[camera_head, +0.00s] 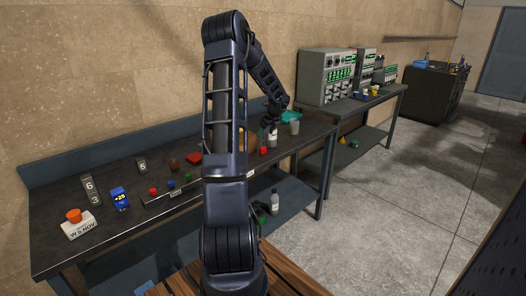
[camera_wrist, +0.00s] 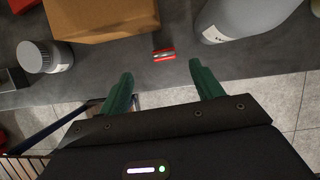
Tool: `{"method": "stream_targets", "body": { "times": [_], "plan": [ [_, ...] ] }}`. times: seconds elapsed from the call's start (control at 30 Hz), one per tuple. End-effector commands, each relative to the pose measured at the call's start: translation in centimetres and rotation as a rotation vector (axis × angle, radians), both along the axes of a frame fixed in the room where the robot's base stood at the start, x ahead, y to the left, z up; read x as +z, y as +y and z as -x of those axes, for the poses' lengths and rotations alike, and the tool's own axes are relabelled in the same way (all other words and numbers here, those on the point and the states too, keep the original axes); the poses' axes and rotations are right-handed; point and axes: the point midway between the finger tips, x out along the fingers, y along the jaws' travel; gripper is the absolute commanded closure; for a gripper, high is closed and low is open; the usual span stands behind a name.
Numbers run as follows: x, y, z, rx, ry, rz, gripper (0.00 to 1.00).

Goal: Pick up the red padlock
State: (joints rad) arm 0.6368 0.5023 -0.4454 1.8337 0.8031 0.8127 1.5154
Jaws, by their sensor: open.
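A small red object (camera_wrist: 164,54), which looks like the red padlock, lies on the dark bench top near its front edge in the wrist view. It has a pale metallic part across it. A small red thing also shows at the bench's front edge in the head view (camera_head: 263,150), probably the same object. My gripper (camera_wrist: 160,72) is open, with its two green fingers spread apart and nothing between them. In the wrist view the red object is just beyond the fingertips, roughly centred between them. It is not visibly touching either finger.
A brown box (camera_wrist: 105,18) stands left of the red object, and a grey bottle (camera_wrist: 232,18) stands to its right. A white-lidded jar (camera_wrist: 45,57) is farther left. In the head view, several small items, including a blue block (camera_head: 119,198), occupy the bench's left part.

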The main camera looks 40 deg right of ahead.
Motion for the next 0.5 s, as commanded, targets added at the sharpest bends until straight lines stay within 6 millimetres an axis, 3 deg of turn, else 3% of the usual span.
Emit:
{"method": "stream_targets", "body": {
  "times": [0.17, 0.5],
  "plan": [
    [-1.0, -0.5, -0.1, -0.021, 0.002, -0.005, 0.35],
    [-5.1, -0.4, -1.7, -0.019, 0.002, -0.006, 0.35]
  ]
}}
